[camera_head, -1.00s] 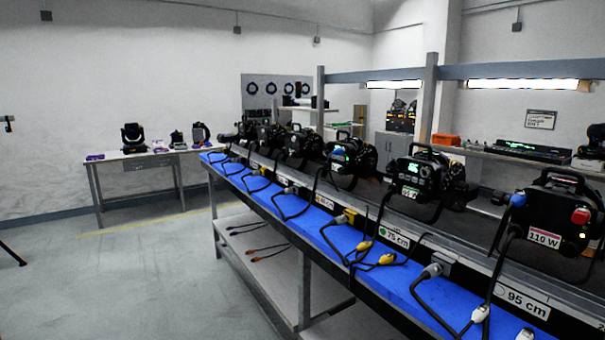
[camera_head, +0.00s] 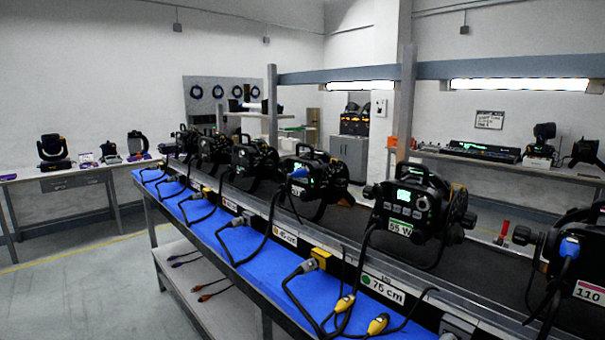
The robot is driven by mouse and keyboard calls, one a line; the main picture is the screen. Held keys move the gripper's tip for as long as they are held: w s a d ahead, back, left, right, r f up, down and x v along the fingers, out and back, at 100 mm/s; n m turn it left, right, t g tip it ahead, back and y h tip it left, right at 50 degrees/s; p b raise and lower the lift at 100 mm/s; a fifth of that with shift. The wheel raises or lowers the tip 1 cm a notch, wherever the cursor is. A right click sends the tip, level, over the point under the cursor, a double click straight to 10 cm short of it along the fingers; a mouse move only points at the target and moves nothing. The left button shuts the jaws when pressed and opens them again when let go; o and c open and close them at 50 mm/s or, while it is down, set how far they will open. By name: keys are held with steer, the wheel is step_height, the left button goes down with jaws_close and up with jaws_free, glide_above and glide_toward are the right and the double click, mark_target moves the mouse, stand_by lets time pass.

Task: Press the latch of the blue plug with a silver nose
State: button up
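A blue plug (camera_head: 569,247) sits on the back of the black par can (camera_head: 588,270) marked 110, at the right edge. A black cable hangs from it. A smaller blue plug (camera_head: 299,172) shows on a par can farther down the row. Both are too small to tell whether they have a silver nose, and I cannot make out a latch. My gripper is not in view.
A long bench with a blue mat (camera_head: 232,240) carries a row of par cans, including one marked 55 W (camera_head: 418,205). Loose yellow-and-white connectors (camera_head: 378,325) lie at its near end. Open floor (camera_head: 80,300) lies to the left.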

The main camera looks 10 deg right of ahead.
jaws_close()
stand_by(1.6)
